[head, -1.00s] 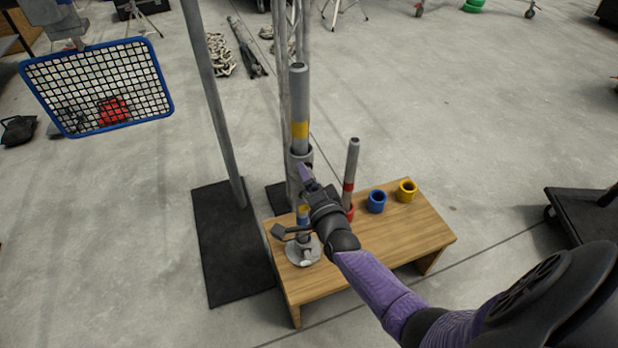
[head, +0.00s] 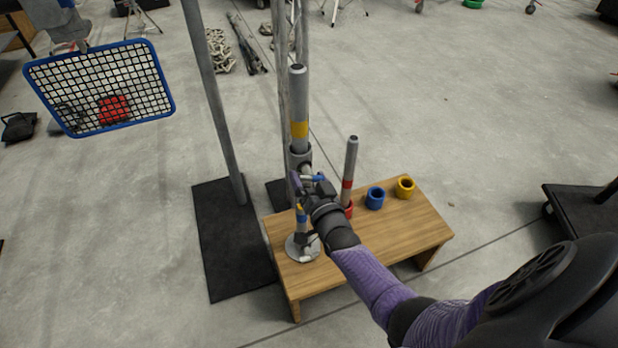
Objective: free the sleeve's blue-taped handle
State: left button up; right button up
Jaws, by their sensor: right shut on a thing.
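The sleeve (head: 300,157) is a grey collar around the upright grey pole (head: 298,100), which has a yellow band. A small handle with blue tape (head: 319,177) shows just below the sleeve, at my right gripper (head: 308,186). My right gripper is shut on this handle, though its fingers and wrist hide most of it. Below it, the pole's lower part with yellow and blue bands stands on a round grey base (head: 303,250) on the wooden table (head: 390,240). My left gripper is not in view.
A thinner pole with a red band (head: 350,165) stands in a red cup right of my gripper. A blue cup (head: 375,198) and a yellow cup (head: 405,188) stand further right. A tall grey post (head: 215,100) rises from a black plate (head: 222,260) at left.

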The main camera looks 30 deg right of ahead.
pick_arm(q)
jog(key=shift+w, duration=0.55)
pick_arm(e)
jog(key=shift+f+n, duration=0.1)
jog(key=shift+n, duration=0.4)
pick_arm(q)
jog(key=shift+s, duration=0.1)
pick_arm(e)
jog(key=o, duration=1)
jog(key=shift+c, duration=0.2)
jog(key=shift+s, duration=0.15)
pick_arm(q)
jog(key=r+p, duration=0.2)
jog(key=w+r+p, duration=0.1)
jog(key=p, duration=0.1)
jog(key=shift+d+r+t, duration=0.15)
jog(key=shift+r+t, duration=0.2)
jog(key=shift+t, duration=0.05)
pick_arm(e)
jog(key=v, duration=0.9)
jog(key=shift+s, duration=0.4)
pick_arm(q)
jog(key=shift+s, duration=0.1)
